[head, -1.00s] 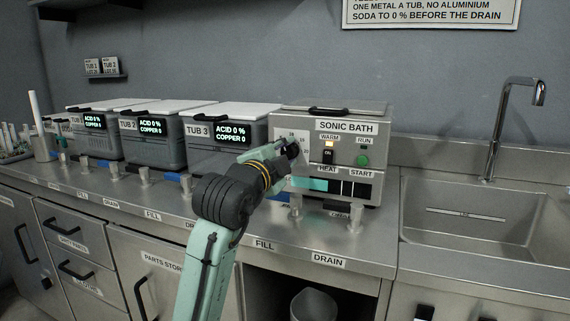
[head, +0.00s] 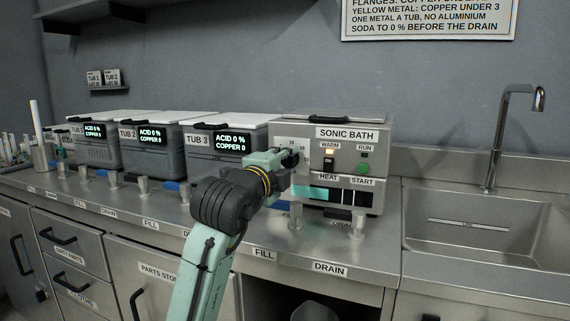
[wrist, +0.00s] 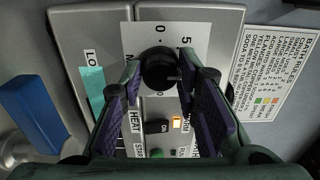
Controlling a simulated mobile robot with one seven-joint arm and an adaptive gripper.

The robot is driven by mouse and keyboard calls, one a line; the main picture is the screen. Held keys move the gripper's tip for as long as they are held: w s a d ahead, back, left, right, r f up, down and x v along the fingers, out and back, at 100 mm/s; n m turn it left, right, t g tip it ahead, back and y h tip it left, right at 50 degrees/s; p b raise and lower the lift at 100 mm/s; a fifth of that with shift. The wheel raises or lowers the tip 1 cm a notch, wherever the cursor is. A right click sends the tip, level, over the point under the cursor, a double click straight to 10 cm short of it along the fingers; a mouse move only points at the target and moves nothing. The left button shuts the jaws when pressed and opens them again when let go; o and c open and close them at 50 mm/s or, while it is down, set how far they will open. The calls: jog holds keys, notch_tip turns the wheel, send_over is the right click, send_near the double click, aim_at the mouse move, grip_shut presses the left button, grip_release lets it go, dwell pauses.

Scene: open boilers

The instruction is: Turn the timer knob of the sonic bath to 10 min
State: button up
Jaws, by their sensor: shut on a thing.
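My gripper (head: 290,158) is at the left of the bath's front panel. Its purple-padded fingers (wrist: 168,80) flank the knob and are shut on it. The knob's exact setting cannot be read.
Right of the knob are the lit WARM lamp (head: 330,151), the black HEAT switch (head: 328,163) and the green START button (head: 362,169). TUB 3 (head: 198,158) stands close on the left. Valves stick up along the counter's front. A sink (head: 465,225) is at right.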

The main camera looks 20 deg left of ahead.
jog(key=o, duration=1.2)
jog(key=s, duration=1.2)
jog(key=shift+a, duration=0.2)
